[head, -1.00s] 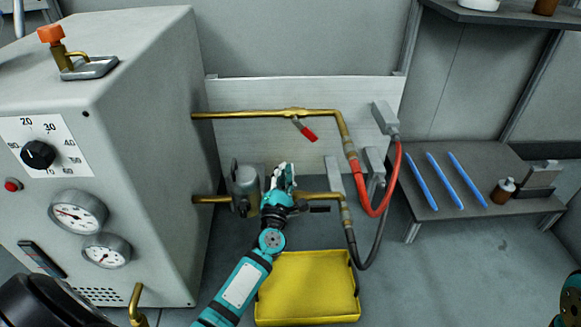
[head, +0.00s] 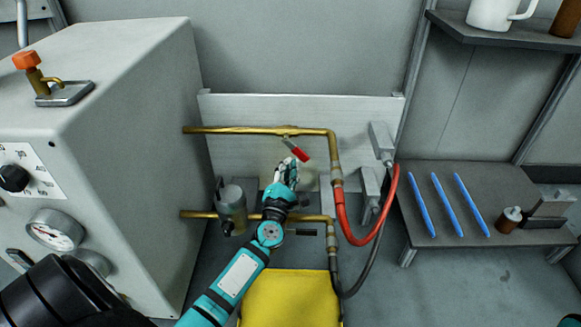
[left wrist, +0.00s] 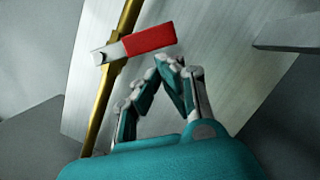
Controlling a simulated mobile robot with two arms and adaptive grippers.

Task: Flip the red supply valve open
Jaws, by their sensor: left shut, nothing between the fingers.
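The red supply valve (head: 296,149) is a lever with a red grip on the upper brass pipe (head: 240,130). In the head view its handle slants down to the right from the pipe. The left wrist view shows the red grip (left wrist: 149,40) and its pale metal end close up. My left gripper (head: 287,167) is shut and empty, just below the red grip. In the left wrist view its fingertips (left wrist: 168,62) meet just beneath the grip; I cannot tell whether they touch it. My right gripper does not show.
A lower brass pipe (head: 300,218) with a dark lever runs below. A red hose (head: 378,230) hangs to the right. A grey cabinet (head: 120,130) stands left, a yellow tray (head: 290,300) lies below, and a side table (head: 450,180) holds several blue sticks.

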